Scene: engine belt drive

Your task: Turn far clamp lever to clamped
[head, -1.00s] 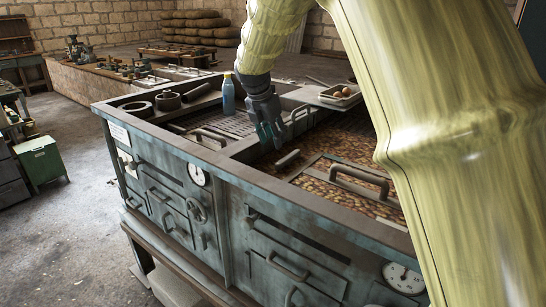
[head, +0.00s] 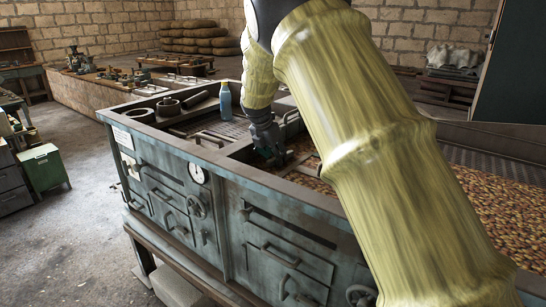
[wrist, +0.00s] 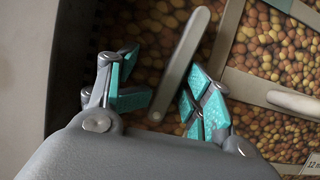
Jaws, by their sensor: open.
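In the wrist view a flat grey-beige lever (wrist: 183,62) lies above a bed of round orange-brown pieces. It runs from upper right to lower left, between the two fingers of my gripper (wrist: 165,95). The teal finger pads stand on both sides of it, with a gap visible at least on the left. Whether the right pad touches it I cannot tell. In the head view my gripper (head: 271,155) points down just inside the near rim of the bench, and the lever is not clearly visible there. Its clamp position cannot be told.
A metal bar frame (wrist: 228,30) and a pale handle (wrist: 292,101) lie right of the lever. The bench wall (wrist: 30,70) is close on the left. In the head view a blue bottle (head: 225,100) stands behind my gripper, and a gauge (head: 198,173) is on the bench front.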

